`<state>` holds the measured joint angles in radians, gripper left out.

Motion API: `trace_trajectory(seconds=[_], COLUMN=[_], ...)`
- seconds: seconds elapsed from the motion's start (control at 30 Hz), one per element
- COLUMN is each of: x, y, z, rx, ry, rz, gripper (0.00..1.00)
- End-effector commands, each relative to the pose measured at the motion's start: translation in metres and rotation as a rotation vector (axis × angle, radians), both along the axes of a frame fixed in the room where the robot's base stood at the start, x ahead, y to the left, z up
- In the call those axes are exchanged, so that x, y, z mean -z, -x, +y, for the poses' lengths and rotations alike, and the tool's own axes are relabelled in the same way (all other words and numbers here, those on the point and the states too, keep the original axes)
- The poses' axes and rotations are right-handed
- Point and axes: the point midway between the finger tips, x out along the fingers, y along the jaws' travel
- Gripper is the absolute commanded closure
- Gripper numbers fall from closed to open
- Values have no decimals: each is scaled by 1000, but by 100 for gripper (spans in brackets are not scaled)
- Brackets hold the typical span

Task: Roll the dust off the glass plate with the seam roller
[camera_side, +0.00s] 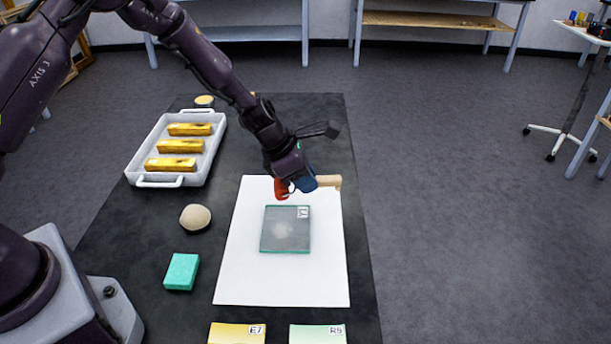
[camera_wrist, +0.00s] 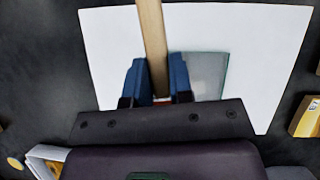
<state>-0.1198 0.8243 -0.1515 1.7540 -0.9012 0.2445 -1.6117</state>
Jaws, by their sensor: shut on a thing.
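The glass plate (camera_side: 285,240) lies flat on a white sheet, with a pale grey patch of dust at its middle and a small label at its top right corner. It also shows partly in the wrist view (camera_wrist: 208,75), cut off by my gripper. My gripper (camera_side: 303,185), with blue fingers, is shut on the wooden handle of the seam roller (camera_side: 329,181), just beyond the plate's far edge. In the wrist view the pale handle (camera_wrist: 152,30) runs between the fingers. A red-orange part, seemingly the roller's head, shows left of the fingers; its contact with anything is unclear.
The white sheet (camera_side: 235,275) lies on a dark mat. A white tray (camera_side: 158,182) with three gold bars stands at the left. A beige round pad (camera_side: 195,217) and green block (camera_side: 181,271) lie left of the sheet. Two labelled cards (camera_side: 237,334) lie at the front.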

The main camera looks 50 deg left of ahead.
Motion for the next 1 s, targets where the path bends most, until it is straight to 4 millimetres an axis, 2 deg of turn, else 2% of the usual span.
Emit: trace_trajectory(seconds=[0.1, 0.2, 0.4, 0.5, 0.73, 1.0], x=[0, -2, -11, -14, -7, 15], y=[-10, -13, -6, 0, 3, 3], z=[3, 3, 2, -1, -2, -2], rx=[136, 319, 643, 740, 782, 777], ry=[-11, -15, -9, 4, 10, 11], rz=[-3, 1, 4, 5, 2, 1], gripper=[98, 98, 98, 98, 98, 98])
